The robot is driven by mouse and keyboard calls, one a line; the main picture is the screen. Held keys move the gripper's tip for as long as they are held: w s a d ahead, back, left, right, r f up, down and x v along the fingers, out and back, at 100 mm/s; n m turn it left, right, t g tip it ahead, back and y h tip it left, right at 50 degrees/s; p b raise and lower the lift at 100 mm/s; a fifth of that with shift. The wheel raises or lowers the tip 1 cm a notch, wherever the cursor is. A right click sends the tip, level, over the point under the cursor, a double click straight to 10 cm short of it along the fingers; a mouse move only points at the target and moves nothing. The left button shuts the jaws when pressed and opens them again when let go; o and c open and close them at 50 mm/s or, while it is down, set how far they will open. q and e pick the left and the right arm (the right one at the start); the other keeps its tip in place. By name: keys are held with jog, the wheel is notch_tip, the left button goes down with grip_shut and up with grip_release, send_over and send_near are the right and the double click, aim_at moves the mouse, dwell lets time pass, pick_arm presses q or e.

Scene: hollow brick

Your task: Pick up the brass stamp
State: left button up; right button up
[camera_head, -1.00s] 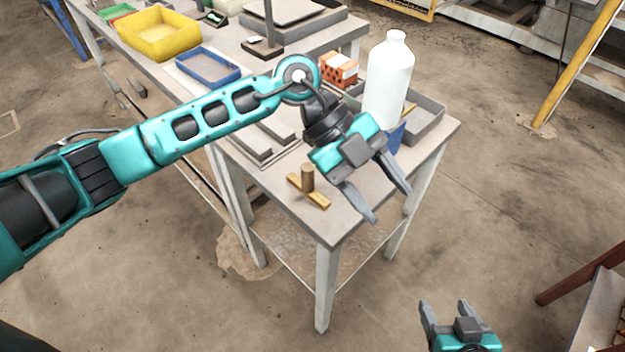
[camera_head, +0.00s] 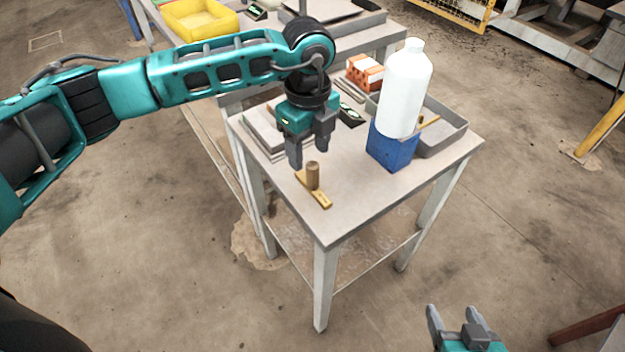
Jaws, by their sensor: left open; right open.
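The brass stamp (camera_head: 313,176) stands near the left front edge of the table. It has an upright brown round handle on a flat brass-coloured bar (camera_head: 321,199). My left gripper (camera_head: 309,157) points down just above and behind the stamp, open and empty, with its fingers close to the top of the handle. Whether a finger touches the handle I cannot tell. My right gripper (camera_head: 452,318) is open and empty, low at the bottom right, over the floor and away from the table.
A white bottle (camera_head: 405,90) stands on a blue block (camera_head: 391,152) right of the stamp. A grey tray (camera_head: 447,140) and hollow orange brick (camera_head: 365,72) are behind. Grey plates (camera_head: 262,135) lie left of my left gripper. The table's front corner (camera_head: 335,225) is clear.

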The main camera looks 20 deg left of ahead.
aim_at(312, 164)
pick_arm(q)
jog(key=f, duration=0.7)
jog(key=shift+w+d+f, duration=0.1)
jog(key=shift+w+d, duration=0.1)
jog(key=shift+d, duration=0.05)
jog(key=shift+c, duration=0.4)
grip_shut()
